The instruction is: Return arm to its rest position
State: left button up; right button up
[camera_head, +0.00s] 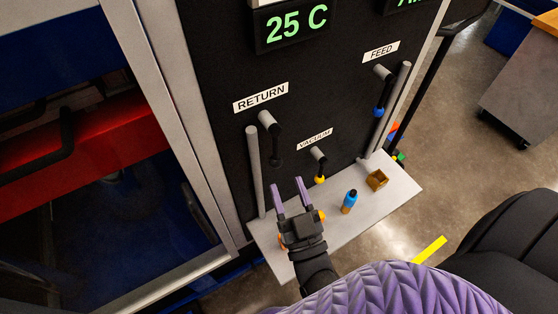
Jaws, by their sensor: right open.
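My right gripper (289,190) is in front of the black machine panel (225,60), above the left part of the grey shelf (375,205). Its two purple fingers are spread apart and point up toward the panel, with nothing between them. The return lever (272,130), with its black handle hanging down, is above the gripper. The vacuum lever (319,163), with a yellow tip, is to the right of the fingers. My left gripper is not in view.
A blue and orange bottle (349,202) and a small brown open box (377,180) stand on the shelf right of my gripper. The blue-tipped feed lever (381,95) is farther right. Grey vertical pipes (255,175) run along the panel. Open floor (455,165) lies right.

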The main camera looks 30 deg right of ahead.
jog(key=shift+v, duration=0.95)
